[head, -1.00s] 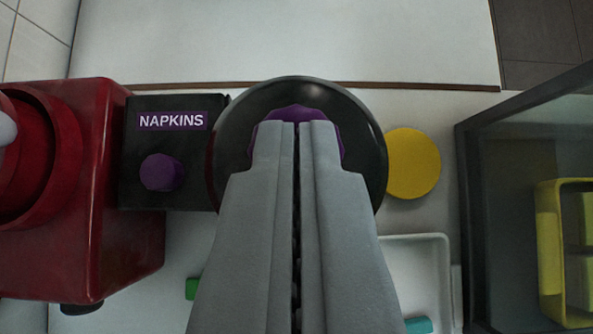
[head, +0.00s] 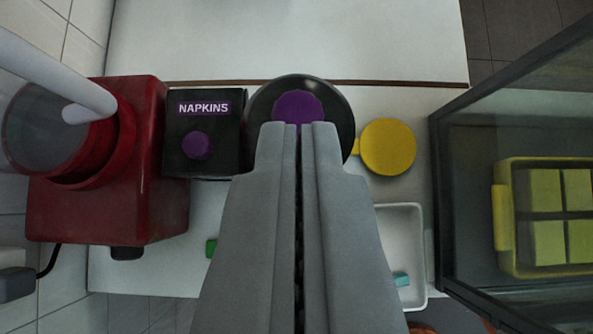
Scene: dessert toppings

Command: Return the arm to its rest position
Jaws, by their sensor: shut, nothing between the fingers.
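My gripper (head: 299,128) is in the middle of the head view, its two grey fingers side by side with only a thin dark line between them. It is shut and holds nothing. The fingertips overlap, in the picture, the near part of a round black object (head: 338,100) with a purple centre (head: 298,104). I cannot tell the exact height of the fingers above it. The fingers hide part of the counter below.
A black NAPKINS box (head: 180,155) with a purple knob and a red machine (head: 105,205) stand left. A yellow disc (head: 388,147), a white tray (head: 405,298) and a glass case (head: 437,190) holding a yellow bin (head: 501,225) are right. Small green (head: 211,248) and teal (head: 401,279) pieces lie near.

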